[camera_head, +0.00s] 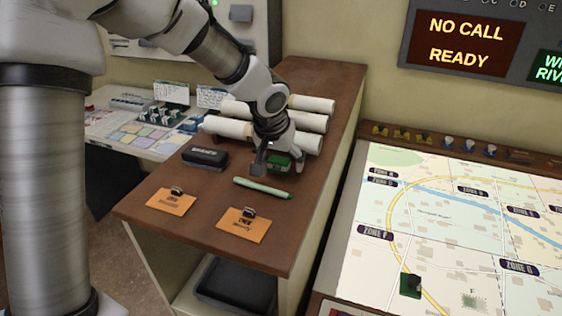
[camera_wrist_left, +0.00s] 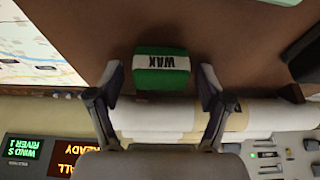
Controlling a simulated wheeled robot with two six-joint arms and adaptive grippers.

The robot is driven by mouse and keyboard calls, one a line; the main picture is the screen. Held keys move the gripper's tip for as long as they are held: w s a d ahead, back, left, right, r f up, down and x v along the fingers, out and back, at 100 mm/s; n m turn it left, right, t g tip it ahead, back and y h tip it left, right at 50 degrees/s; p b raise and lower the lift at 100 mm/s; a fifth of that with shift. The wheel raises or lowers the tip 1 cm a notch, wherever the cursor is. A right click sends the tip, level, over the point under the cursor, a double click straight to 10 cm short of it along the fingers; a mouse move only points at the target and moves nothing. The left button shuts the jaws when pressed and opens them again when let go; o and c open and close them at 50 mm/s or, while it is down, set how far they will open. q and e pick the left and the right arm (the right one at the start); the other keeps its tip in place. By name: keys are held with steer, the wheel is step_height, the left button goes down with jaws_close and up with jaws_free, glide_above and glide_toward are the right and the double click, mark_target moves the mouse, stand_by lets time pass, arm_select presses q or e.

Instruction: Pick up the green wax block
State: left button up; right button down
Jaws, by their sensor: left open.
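The green wax block (camera_head: 279,162) sits on the brown cabinet top, just in front of the rolled paper tubes. In the left wrist view the green block (camera_wrist_left: 161,72) has a white band with dark lettering and lies between the two open fingers. My left gripper (camera_head: 277,169) is open and low over the block, with a finger on either side of it; it also shows in the left wrist view (camera_wrist_left: 161,87). I cannot tell whether the fingers touch the block. My right gripper is in neither view.
Several white paper rolls (camera_head: 312,122) lie behind the block. A pale green marker (camera_head: 262,188), a black case (camera_head: 205,156) and two orange cards (camera_head: 243,225) with clips lie on the cabinet top (camera_head: 210,202). A lit map table (camera_head: 440,225) stands at right.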

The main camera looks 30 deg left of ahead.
arm_select(q)
steer(key=shift+s+d+r, duration=0.1)
steer(key=shift+s+r, duration=0.1)
steer(key=shift+s, duration=0.15)
steer(key=shift+c, duration=1.4)
steer(key=shift+s+r, duration=0.15)
steer(key=shift+s, duration=0.1)
steer(key=c, duration=1)
steer(key=shift+c, duration=0.3)
